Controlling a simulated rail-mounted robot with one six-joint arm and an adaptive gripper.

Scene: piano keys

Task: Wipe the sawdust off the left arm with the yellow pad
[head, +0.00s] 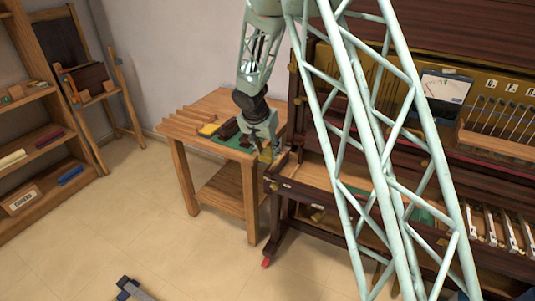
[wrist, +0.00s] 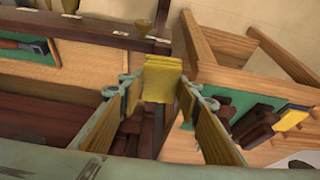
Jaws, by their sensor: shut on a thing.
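My gripper (head: 264,146) is at the left end of the piano, beside the small wooden table. In the wrist view my gripper (wrist: 160,92) has its two fingers on either side of the yellow pad (wrist: 162,78), shut on it. The pad looks small in the head view (head: 265,156), partly covered by the fingers. The piano's left arm (head: 283,161) is right by the pad. I cannot tell whether they touch. In the wrist view the fingers and pad hide much of the arm. I cannot make out sawdust on it.
The wooden table (head: 253,190) holds a green mat with dark blocks and another yellow piece (head: 209,129). A tool with a red handle (wrist: 25,46) lies in the piano. Shelves (head: 32,150) stand at far left. The floor (head: 120,220) between is largely clear.

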